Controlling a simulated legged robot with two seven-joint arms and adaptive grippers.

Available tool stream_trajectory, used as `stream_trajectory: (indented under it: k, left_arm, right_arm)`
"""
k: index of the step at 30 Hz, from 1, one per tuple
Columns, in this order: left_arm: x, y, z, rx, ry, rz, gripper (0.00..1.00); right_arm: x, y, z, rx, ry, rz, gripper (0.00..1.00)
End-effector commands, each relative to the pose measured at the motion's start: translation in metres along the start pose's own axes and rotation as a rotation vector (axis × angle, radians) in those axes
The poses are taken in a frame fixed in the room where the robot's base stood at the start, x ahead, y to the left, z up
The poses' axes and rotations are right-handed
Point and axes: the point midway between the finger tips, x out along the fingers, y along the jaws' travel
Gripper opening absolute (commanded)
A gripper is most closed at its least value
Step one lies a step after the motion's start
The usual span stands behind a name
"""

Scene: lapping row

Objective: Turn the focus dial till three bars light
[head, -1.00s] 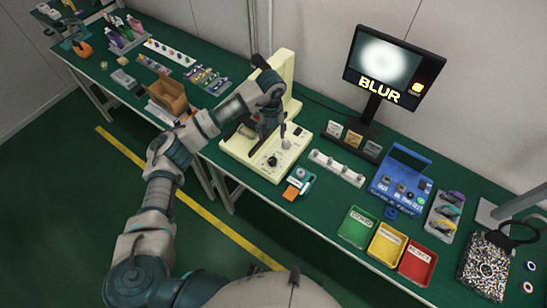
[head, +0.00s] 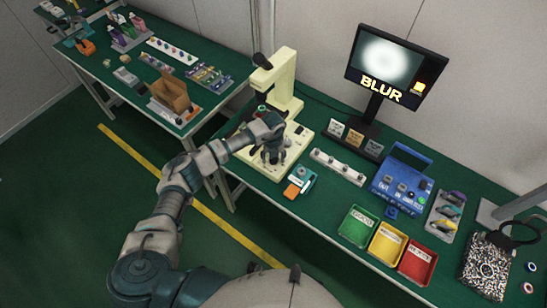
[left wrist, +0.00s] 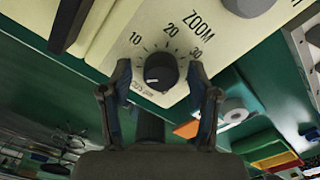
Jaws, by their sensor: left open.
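The cream inspection scope (head: 284,80) stands on the bench with a pale base plate. My left gripper (head: 272,158) is low over its base, hiding much of it. In the left wrist view, a black dial (left wrist: 160,72) with a white pointer line sits on the panel beside the word ZOOM and the numbers 10, 20, 30. The left gripper (left wrist: 160,85) is open, with a finger on each side of this dial; contact cannot be told. No dial labelled focus can be read. The monitor (head: 390,65) shows a blurred white disc, the word BLUR and a small yellow patch. My right gripper is not in view.
A teal block with an orange piece (head: 300,182) lies close in front of the base. A pale strip with knobs (head: 338,166) and a blue case (head: 402,180) stand to the right. Green, yellow and red trays (head: 388,243) line the front edge.

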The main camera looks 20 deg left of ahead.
Motion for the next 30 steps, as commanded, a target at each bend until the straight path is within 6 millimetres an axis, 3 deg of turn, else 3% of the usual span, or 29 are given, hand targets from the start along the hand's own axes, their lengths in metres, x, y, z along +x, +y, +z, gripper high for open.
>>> stream_trajectory:
  k: [8,15,25,30]
  left_arm:
    - [0.001,0.0,0.0,0.0,0.0,-0.001,0.59]
    - [0.001,-0.001,0.0,0.0,0.0,-0.001,0.01]
    - [0.001,-0.001,0.0,0.032,0.0,-0.002,0.02]
    - [0.001,-0.001,0.0,0.113,-0.001,-0.002,0.02]
  right_arm:
    - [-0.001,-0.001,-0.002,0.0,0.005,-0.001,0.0]
    - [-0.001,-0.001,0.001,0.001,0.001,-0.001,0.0]
    - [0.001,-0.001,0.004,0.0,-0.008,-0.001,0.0]
    - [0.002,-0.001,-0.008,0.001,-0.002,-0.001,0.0]
